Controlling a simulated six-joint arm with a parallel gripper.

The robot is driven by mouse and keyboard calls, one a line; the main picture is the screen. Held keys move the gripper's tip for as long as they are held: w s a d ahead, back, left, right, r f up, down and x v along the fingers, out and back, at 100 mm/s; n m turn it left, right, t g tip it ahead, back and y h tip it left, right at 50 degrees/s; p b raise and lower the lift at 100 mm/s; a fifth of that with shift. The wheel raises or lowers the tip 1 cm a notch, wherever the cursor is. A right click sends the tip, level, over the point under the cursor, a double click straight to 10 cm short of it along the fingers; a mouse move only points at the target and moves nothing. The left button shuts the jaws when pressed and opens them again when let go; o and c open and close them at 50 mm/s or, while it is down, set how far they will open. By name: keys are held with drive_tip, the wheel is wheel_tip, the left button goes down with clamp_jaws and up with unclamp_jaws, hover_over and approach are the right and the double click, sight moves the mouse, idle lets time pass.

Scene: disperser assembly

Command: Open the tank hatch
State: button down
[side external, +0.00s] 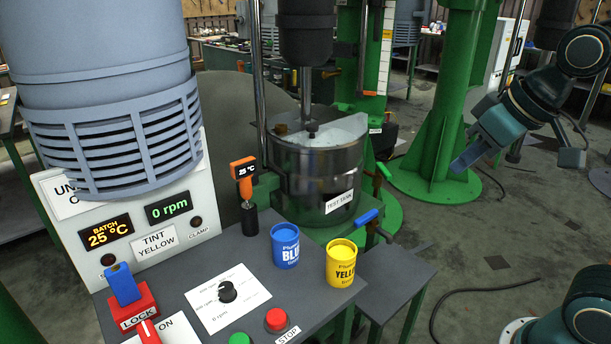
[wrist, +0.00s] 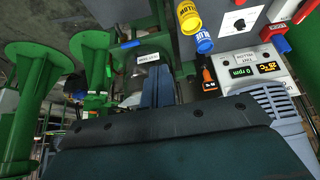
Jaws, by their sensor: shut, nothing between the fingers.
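The steel test tank (side external: 320,175) stands under the mixer head with its shaft running down into the top. A pale lid section (side external: 345,129) covers the right part of the tank top. Whether the hatch is open or shut is unclear. My gripper (side external: 460,165) hangs to the right of the tank, apart from it, pointing down and left, with its fingers shut and empty.
A blue cup (side external: 285,246) and a yellow cup (side external: 341,264) stand on the grey console. A blue-handled clamp (side external: 367,217) and an orange thermometer (side external: 243,170) are beside the tank. A green column (side external: 440,110) stands behind my gripper. Open air lies between gripper and tank.

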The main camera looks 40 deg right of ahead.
drive_tip(key=w+d+t, duration=0.1)
drive_tip(key=w+d, duration=0.2)
drive_tip(key=w, duration=1.7)
drive_tip(key=w+d+m+t+h, duration=0.1)
drive_tip(key=w+d, duration=0.2)
drive_tip(key=w, duration=1.7)
drive_tip(key=shift+w+r+m, duration=0.25)
drive_tip(key=shift+r+m, duration=0.05)
drive_tip(key=shift+r, duration=0.15)
hover_over(302, 131)
wheel_tip(302, 131, down, 8)
drive_tip(key=shift+r, duration=0.2)
drive_tip(key=shift+s+a+f, duration=0.1)
drive_tip(key=shift+s+a, duration=0.05)
drive_tip(key=shift+s, duration=0.85)
drive_tip(key=shift+s+a+f, duration=0.1)
drive_tip(key=shift+s, duration=0.85)
drive_tip(key=shift+s, duration=0.1)
